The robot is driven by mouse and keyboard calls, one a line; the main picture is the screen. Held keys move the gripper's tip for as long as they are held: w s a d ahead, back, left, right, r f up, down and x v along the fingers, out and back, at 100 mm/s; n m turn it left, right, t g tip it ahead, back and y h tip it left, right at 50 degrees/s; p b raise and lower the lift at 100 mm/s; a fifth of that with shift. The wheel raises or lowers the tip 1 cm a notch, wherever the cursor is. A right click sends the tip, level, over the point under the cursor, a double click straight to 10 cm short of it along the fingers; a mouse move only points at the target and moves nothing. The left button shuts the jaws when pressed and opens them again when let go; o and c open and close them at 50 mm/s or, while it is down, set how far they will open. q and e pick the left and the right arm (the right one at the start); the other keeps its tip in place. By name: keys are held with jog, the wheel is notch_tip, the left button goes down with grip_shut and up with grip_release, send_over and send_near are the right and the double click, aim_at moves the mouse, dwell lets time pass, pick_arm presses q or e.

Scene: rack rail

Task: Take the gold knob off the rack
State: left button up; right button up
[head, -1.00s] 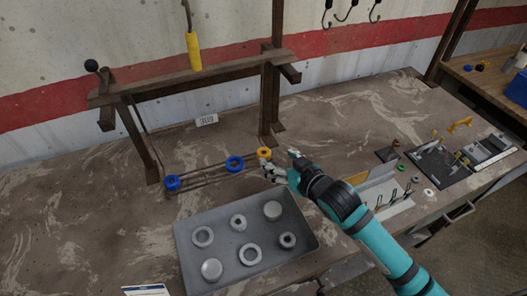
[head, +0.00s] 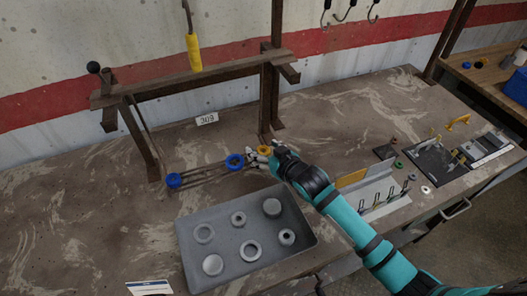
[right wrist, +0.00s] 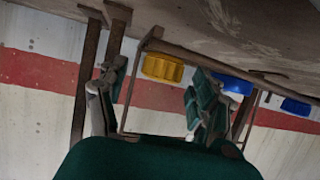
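The gold knob (head: 264,150) is at the right end of the thin wire rack (head: 208,174), beside a blue knob (head: 235,162). My right gripper (head: 258,160) is close to it and partly covers it. In the right wrist view the gold knob (right wrist: 163,68) shows beyond my right gripper (right wrist: 155,98), between the two spread fingers in the picture. The fingers look open, with a gap on each side of the knob and no visible contact. My left gripper is not in view.
Another blue knob (head: 173,181) is at the rack's left end. A grey tray (head: 188,255) with several round metal parts stands in front. A dark wooden frame (head: 150,91) rises behind, its post close to my right gripper. The bench is clear at left.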

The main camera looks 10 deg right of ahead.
jog(key=c, duration=1.1)
jog(key=shift+c, duration=0.7)
jog(key=shift+r, duration=0.1)
